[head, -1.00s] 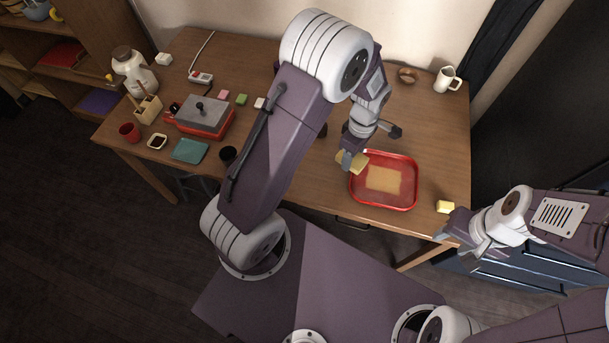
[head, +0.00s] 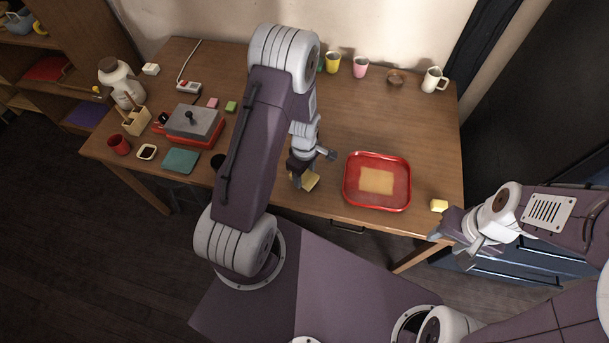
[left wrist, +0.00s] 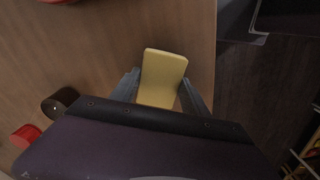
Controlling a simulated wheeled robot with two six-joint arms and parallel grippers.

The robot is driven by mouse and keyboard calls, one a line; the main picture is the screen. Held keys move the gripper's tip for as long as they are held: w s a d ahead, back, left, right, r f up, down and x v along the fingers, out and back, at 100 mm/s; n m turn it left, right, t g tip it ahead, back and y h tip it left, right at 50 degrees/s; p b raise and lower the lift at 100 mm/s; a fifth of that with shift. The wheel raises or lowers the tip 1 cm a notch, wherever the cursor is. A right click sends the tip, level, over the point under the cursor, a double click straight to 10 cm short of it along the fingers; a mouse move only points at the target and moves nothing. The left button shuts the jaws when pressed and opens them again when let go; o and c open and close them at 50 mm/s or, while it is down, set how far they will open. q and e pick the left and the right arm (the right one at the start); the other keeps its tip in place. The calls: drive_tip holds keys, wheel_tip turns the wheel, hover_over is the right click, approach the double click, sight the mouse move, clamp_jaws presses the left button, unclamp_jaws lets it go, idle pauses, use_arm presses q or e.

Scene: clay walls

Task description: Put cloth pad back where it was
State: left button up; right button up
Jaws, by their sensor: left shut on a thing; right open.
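A yellow pad (head: 311,182), which I take to be the cloth pad, is held in my left gripper (head: 302,178) near the table's front edge, left of the red tray (head: 346,190). In the left wrist view the pad (left wrist: 163,72) sits between the two fingers and sticks out beyond them. I cannot tell whether it touches the table. The tray holds a flat tan patch (head: 377,181). My right gripper (head: 446,237) is open and empty by the front right table corner.
A yellow block (head: 439,205) lies right of the tray. A teal cloth-like square (head: 181,161), a red box with a grey lid (head: 193,123) and a dark cup (head: 218,162) stand to the left. Cups and a white mug (head: 432,80) line the back. My left arm hides mid-table.

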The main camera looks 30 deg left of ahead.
use_arm(q)
drive_tip(key=shift+w+f, duration=0.1)
drive_tip(key=shift+f, duration=0.55)
drive_tip(key=shift+f, duration=0.1)
drive_tip(key=o, duration=1.2)
